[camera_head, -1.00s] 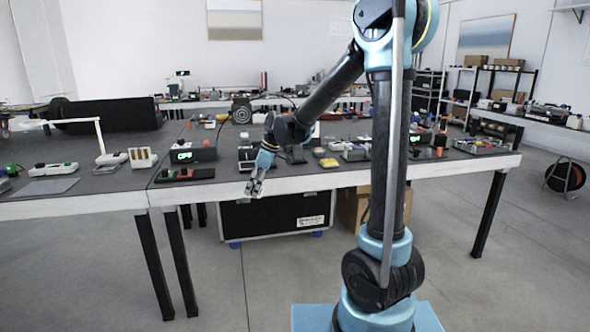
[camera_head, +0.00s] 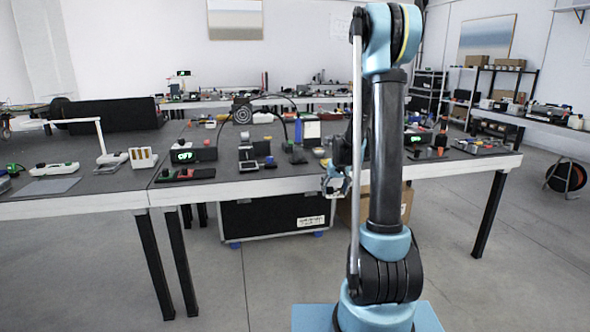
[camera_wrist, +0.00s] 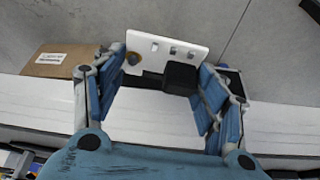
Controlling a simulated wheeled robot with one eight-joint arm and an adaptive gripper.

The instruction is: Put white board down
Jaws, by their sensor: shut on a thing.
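In the wrist view, a white board (camera_wrist: 146,46) with small slots, a dark round hole or knob and a black block on it sits between the fingers of my gripper (camera_wrist: 163,72). The fingers are closed on it from both sides. In the head view, my gripper (camera_head: 335,183) hangs at the front edge of the long table (camera_head: 250,188), beside my column. The board is too small to make out there, and part of the arm is hidden behind the column.
The table's white front edge also crosses the wrist view (camera_wrist: 45,100), below the board. A cardboard box (camera_wrist: 62,60) stands on the floor beyond it. Many small devices crowd the tabletop, including a black box with a green display (camera_head: 184,156). A black case (camera_head: 275,215) is under the table.

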